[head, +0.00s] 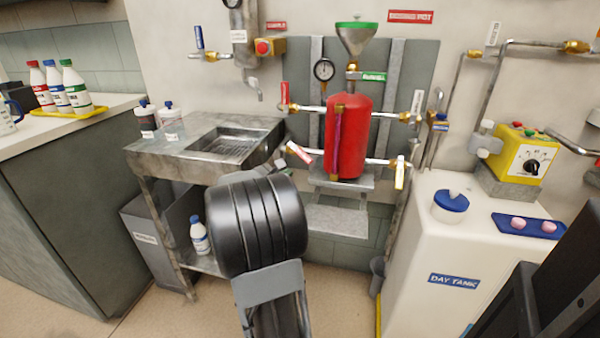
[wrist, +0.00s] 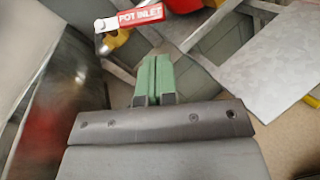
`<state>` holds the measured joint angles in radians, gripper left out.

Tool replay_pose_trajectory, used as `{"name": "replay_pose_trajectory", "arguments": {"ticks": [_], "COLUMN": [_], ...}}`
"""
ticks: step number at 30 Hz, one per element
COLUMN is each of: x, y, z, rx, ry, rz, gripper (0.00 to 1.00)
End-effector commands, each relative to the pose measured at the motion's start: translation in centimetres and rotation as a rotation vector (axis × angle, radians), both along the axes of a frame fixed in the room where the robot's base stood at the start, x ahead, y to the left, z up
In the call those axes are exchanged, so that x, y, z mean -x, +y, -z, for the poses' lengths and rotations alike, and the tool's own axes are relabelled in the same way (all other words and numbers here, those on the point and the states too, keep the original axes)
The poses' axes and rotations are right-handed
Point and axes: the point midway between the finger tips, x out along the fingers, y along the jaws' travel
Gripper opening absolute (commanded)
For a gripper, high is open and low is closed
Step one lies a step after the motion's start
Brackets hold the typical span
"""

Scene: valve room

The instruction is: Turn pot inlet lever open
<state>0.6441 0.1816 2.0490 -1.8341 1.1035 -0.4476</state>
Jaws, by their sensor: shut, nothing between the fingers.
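The pot inlet lever (wrist: 140,18) shows at the top of the wrist view, a red handle lettered POT INLET with a pale end at its left. In the head view, a red-and-white lever (head: 300,153) sits tilted on the lower pipe left of the red pot (head: 346,135); its lettering is too small to read there. My gripper (wrist: 153,62) has two green fingers pressed together with nothing between them. In the wrist view the fingertips are below the lever with a visible gap. In the head view my black arm mostly hides the gripper, just below and left of the lever.
A steel sink bench (head: 160,153) stands left of the arm. Another red lever (head: 284,93) stands upright on the upper pipe. A grey bracket shelf (head: 340,184) is under the pot. The white day tank (head: 415,250) stands at right. A blurred shiny surface fills the wrist view's left side.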

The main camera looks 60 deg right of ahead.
Motion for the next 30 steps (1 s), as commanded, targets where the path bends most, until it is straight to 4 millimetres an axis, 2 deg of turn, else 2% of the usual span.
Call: {"name": "replay_pose_trajectory", "arguments": {"ticks": [1,6,12,18,30], "x": [0.2,0.5,0.7,0.8,0.8], "y": [-1.1,-3.8,-6.0,-6.9,-7.1], "z": [0.4,0.6,0.7,0.7,0.7], "rx": [-0.001,-0.001,0.000,-0.001,-0.001], "ry": [0.000,-0.001,-0.001,0.000,0.000], "rz": [0.004,0.003,0.001,0.000,0.000], "gripper": [0.00,0.00,0.00,0.00,0.00]}}
